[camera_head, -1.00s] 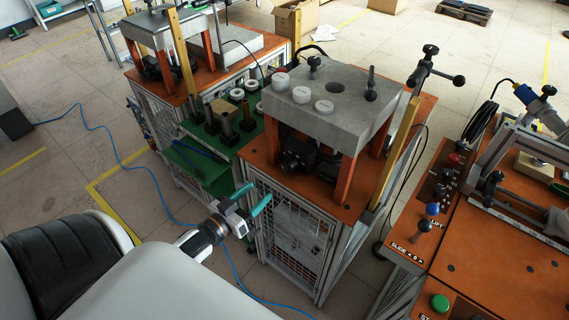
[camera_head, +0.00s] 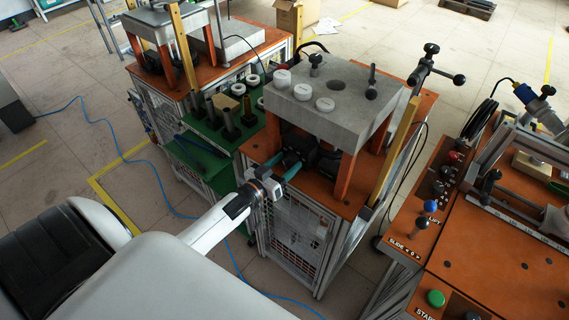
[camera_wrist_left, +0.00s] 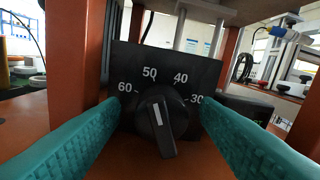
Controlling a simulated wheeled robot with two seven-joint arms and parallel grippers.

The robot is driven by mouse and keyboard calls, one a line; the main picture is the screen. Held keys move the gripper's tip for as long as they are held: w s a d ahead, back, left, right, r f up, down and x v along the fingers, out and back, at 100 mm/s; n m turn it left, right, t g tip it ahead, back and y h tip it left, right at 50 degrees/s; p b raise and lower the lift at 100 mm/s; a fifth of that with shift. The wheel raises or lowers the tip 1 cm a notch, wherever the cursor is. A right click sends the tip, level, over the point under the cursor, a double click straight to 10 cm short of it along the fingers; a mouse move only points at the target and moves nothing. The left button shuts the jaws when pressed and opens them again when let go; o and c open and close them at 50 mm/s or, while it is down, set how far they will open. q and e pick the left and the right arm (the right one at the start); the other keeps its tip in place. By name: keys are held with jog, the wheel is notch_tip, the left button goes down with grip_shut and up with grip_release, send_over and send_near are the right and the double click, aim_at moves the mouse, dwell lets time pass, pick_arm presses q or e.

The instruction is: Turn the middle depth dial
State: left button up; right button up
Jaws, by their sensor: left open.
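The depth dial (camera_wrist_left: 162,120) is a black knob with a white pointer line on a black plate (camera_wrist_left: 137,62) marked 60, 50, 40 and 30. The white line runs nearly upright, leaning slightly left at its top. My left gripper (camera_wrist_left: 160,125) is open, with one teal finger on each side of the dial in the left wrist view. I cannot tell whether the fingers touch the knob. In the head view my left gripper (camera_head: 284,170) reaches under the grey block of the middle station, and the dial is hard to make out there. My right gripper is out of view.
The grey block (camera_head: 335,105) stands on orange posts (camera_head: 346,172) close around the dial. An orange tabletop (camera_head: 325,190) lies below it. A green shelf (camera_head: 205,165) with dark cylinders is at left, and a control panel (camera_head: 435,195) is at right.

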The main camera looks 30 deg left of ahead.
pick_arm(q)
jog(key=c, duration=1)
jog(key=shift+m, duration=0.3)
jog(key=m, duration=0.3)
jog(key=shift+m, duration=0.3)
jog(key=m, duration=0.4)
jog(key=shift+d+m, duration=0.15)
jog(key=shift+m, duration=0.15)
jog(key=m, duration=0.4)
jog(key=shift+y, duration=0.3)
jog(key=shift+d+f+m+b, duration=0.1)
jog(key=shift+m+b, duration=0.65)
jog(key=shift+m, duration=1.55)
